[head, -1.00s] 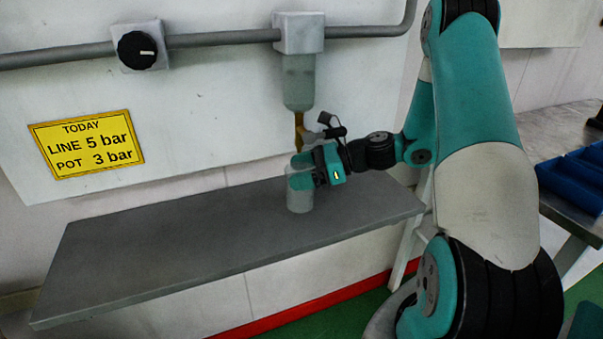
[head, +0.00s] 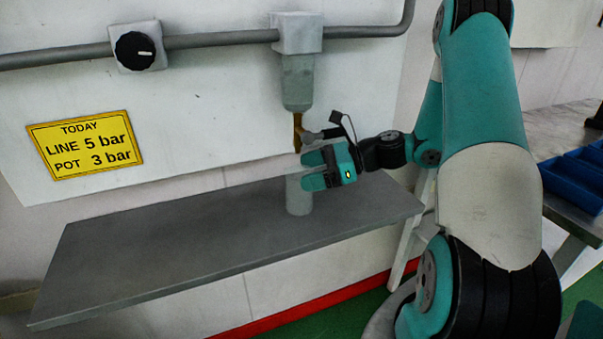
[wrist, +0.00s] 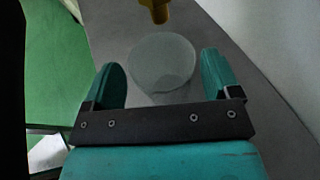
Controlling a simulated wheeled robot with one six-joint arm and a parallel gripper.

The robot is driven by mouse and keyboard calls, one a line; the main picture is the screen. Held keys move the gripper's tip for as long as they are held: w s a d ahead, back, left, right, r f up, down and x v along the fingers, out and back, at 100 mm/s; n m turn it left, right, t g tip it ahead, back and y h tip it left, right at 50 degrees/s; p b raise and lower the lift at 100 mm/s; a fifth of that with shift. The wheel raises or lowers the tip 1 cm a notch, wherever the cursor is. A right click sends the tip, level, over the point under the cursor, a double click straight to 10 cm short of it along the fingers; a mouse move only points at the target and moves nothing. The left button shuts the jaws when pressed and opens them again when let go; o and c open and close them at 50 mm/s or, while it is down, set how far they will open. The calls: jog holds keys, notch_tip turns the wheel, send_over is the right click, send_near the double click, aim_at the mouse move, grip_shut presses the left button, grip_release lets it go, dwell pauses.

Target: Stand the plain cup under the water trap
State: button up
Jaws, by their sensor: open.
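The plain cup (head: 298,197) is a pale grey, see-through cup standing upright on the grey shelf (head: 170,235). The water trap (head: 298,82) hangs from the pipe above it, with a brass drain (head: 297,130) at its lower end. The cup stands below the drain. In the wrist view the cup (wrist: 163,63) shows ahead of the fingertips, with the brass drain (wrist: 155,10) just beyond it.
A grey pipe (head: 215,40) with a black knob (head: 136,50) runs along the wall. A yellow sign (head: 85,145) reads LINE 5 bar, POT 3 bar. The shelf's left side is clear. Blue bins (head: 575,180) stand on a bench at the right.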

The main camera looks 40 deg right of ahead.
jog(key=v, duration=0.9)
jog(key=shift+d+p, duration=0.2)
jog(key=shift+p, duration=0.1)
jog(key=shift+s+r, duration=0.1)
dwell(0.4)
